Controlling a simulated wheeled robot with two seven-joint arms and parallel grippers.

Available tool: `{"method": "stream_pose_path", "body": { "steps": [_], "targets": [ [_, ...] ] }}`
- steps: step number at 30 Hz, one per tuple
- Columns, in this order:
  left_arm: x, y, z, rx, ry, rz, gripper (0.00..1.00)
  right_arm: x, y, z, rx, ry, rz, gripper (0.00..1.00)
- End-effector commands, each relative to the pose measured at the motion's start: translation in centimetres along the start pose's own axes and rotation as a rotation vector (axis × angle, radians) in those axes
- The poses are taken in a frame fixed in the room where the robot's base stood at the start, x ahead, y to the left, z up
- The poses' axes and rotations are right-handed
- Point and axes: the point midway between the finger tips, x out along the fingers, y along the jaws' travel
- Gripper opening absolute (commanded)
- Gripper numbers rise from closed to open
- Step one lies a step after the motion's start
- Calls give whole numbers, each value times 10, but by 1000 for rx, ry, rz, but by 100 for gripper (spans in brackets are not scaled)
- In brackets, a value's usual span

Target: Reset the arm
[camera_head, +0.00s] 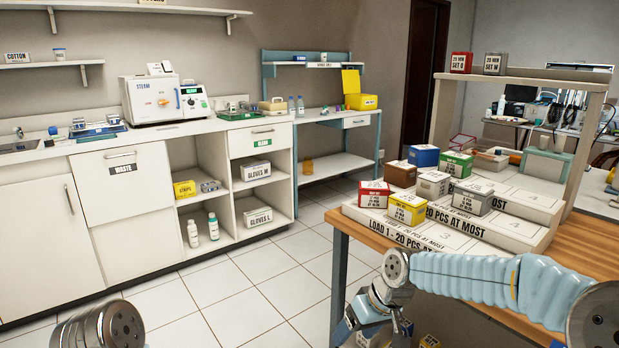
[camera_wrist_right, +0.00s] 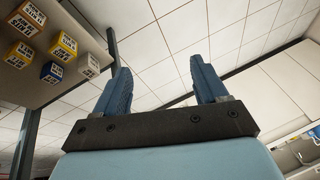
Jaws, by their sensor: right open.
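My right arm, in a light blue sleeve, comes in from the right in the head view and bends down at a metal joint in front of the wooden table. My right gripper (camera_head: 372,328) hangs low beside the table's front leg, partly cut by the lower edge. In the right wrist view its two blue fingers (camera_wrist_right: 162,82) are spread apart with only floor tiles between them. The gripper is open and empty. Only a metal joint of my left arm shows at the lower left of the head view; my left gripper is out of sight.
The wooden table (camera_head: 377,243) carries stepped boards with several small labelled boxes (camera_head: 407,207). Boxes also show at the left of the right wrist view (camera_wrist_right: 50,73). White cabinets (camera_head: 120,205) line the back wall. Tiled floor (camera_head: 250,300) lies clear between cabinets and table.

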Motion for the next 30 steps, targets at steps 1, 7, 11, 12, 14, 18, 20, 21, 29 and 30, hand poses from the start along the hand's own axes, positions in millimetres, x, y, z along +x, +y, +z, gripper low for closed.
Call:
{"method": "stream_pose_path", "body": {
  "steps": [1,7,11,12,14,18,20,21,29,30],
  "targets": [
    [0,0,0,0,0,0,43,44,6,20,49,-27,-23,72],
    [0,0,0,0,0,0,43,182,13,126,289,-66,-68,72],
    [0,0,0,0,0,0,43,232,6,207,437,-94,-60,72],
    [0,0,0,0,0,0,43,240,3,228,474,-101,-53,72],
    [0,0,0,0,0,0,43,248,-2,255,521,-109,-43,72],
    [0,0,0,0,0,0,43,253,-6,279,563,-115,-28,72],
    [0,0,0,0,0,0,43,253,-6,279,563,-115,-28,72],
    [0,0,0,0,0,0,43,253,-6,279,563,-115,-28,72],
    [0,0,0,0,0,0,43,253,-6,279,563,-115,-28,72],
    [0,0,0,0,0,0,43,253,-6,279,563,-115,-28,72]
  ]
}}
